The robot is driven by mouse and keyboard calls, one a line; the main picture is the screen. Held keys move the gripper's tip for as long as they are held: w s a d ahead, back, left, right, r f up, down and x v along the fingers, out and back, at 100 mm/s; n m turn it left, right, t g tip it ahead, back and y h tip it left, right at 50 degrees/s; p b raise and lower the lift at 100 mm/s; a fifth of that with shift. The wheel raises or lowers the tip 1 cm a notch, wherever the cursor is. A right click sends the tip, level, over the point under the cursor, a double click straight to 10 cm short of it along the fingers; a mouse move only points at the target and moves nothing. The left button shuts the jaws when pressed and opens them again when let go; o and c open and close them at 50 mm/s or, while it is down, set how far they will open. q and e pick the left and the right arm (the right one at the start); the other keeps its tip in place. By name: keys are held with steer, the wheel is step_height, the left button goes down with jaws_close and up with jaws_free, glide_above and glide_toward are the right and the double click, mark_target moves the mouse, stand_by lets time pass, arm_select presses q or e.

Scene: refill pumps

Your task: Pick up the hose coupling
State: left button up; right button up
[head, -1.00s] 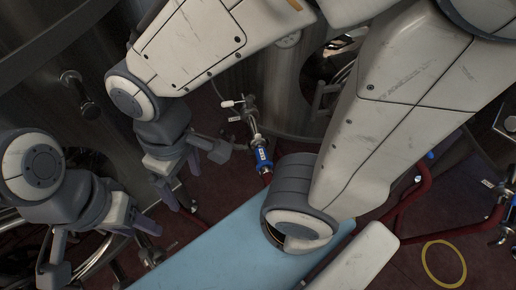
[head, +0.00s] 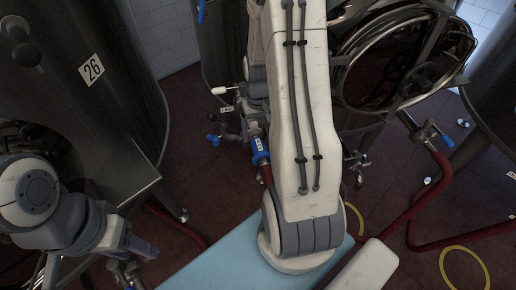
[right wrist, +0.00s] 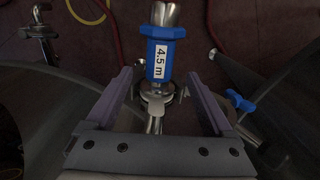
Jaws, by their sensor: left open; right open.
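The hose coupling (head: 260,150) is blue with a white label and sits on the end of a red hose below a metal valve in the head view. In the right wrist view the coupling (right wrist: 160,60) reads "4.5 m". My right gripper (right wrist: 160,76) is open, with one finger on each side of the coupling's lower end and a visible gap to both. My left gripper (head: 92,272) is open and empty at the lower left, away from the coupling.
A dark tank marked 26 (head: 92,69) stands at the left. A valve with a white handle (head: 222,90) is just above the coupling. A round open hatch (head: 400,65) is at the upper right. Red hoses (head: 430,195) and yellow rings (head: 465,268) lie on the right floor.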

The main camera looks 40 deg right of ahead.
mark_target(259, 142)
step_height(259, 142, down, 7)
steer(key=shift+w+d, duration=0.1)
steer(key=shift+w, duration=0.05)
stand_by(0.4)
jaws_close()
